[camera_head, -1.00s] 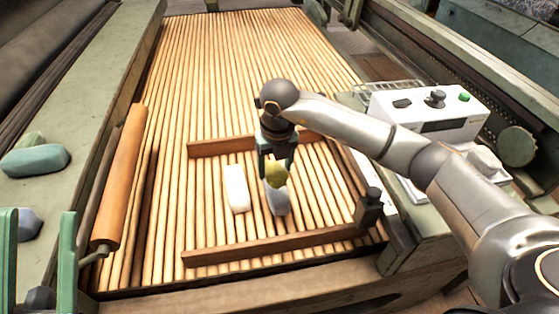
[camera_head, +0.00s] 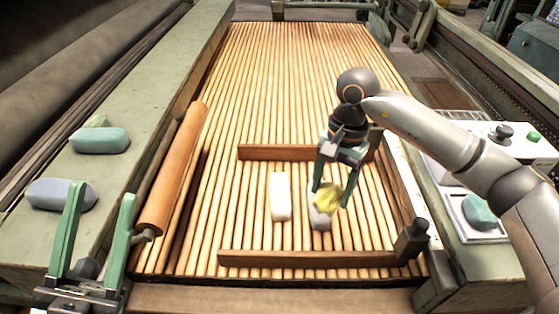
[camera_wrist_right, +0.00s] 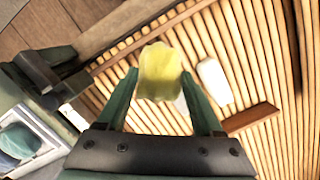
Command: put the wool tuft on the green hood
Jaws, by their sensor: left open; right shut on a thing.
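A yellow wool tuft (camera_head: 327,197) is held between the fingers of my right gripper (camera_head: 331,194), above the slatted apron; it also shows in the right wrist view (camera_wrist_right: 160,74). It partly hides a grey tuft (camera_head: 319,217) behind it. My left gripper (camera_head: 101,192) is open and empty at the lower left, in front of the green ledge. A long green painted surface (camera_head: 160,95) runs along the left side of the apron; I cannot tell whether it is the green hood.
A white tuft (camera_head: 280,197) lies left of the grey one, inside a low wooden frame (camera_head: 300,258). A teal tuft (camera_head: 99,140) and a blue-grey one (camera_head: 60,194) lie on the left ledge. An orange roller (camera_head: 175,165) borders the apron. Another teal tuft (camera_head: 480,210) sits on a scale at right.

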